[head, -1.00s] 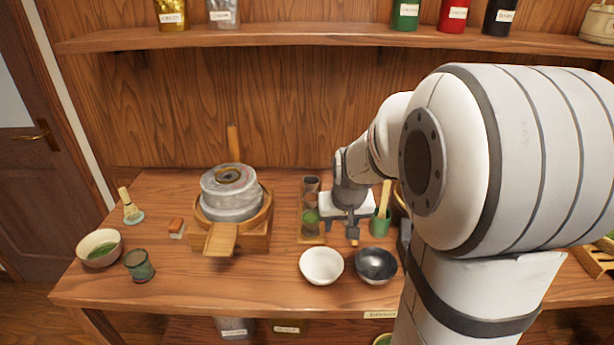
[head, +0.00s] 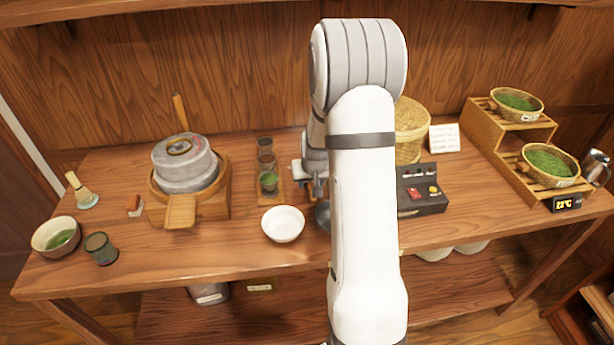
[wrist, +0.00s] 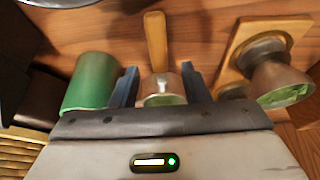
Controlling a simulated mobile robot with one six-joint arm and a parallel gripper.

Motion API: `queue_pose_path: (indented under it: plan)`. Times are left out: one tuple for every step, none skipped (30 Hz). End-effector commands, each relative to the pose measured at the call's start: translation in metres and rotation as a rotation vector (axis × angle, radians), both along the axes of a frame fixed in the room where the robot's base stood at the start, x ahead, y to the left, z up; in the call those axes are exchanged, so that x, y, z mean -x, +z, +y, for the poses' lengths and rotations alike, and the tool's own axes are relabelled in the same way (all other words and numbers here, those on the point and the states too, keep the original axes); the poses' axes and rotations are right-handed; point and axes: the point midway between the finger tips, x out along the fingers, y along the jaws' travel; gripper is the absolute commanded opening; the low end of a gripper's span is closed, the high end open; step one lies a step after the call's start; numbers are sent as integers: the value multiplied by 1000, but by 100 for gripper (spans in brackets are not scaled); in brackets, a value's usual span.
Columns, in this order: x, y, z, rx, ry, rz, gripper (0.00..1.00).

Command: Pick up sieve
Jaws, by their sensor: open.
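The likely sieve shows in the wrist view as a wooden handle (wrist: 156,45) with a small pale round head holding something green. The handle points to the top of the view. My gripper (wrist: 160,88) is open, with one finger on each side of the head end. I cannot tell whether the fingers touch it, and its lower part is hidden behind the gripper body. In the head view my arm hides the sieve, and only part of my gripper shows beside the cup tray.
A green cup (wrist: 90,82) stands close left of the fingers in the wrist view. A wooden tray (wrist: 238,50) with cups is close right. In the head view, a white bowl (head: 283,224), stone mill (head: 186,165) and black control box (head: 421,190) stand nearby.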

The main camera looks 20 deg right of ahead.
Motion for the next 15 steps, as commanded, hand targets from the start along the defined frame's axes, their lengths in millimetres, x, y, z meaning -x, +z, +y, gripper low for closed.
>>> queue_pose_path:
  plan:
    - [-3, -6, 0, -1, 0, 2, 42]
    - [-4, -8, -1, -1, 0, 2, 42]
    - [-5, -11, -1, 0, 1, 0, 42]
    - [-6, -13, -2, 0, 1, 0, 42]
    - [-7, -15, -2, 1, 2, 0, 42]
    - [-7, -16, -2, 1, 2, 0, 42]
    - [-7, -17, -2, 1, 2, 0, 42]
    - [-7, -17, -2, 1, 2, 0, 42]
    - [-7, -17, -2, 1, 1, -1, 42]
    - [-7, -17, -2, 1, 1, -1, 42]
    - [-7, -17, -2, 1, 1, -1, 42]
    - [-7, -17, -2, 1, 1, -1, 42]
    - [-7, -17, -2, 1, 1, -1, 42]
    - [-7, -17, -2, 1, 1, -1, 39]
    - [-7, -17, -2, 1, 1, -1, 36]
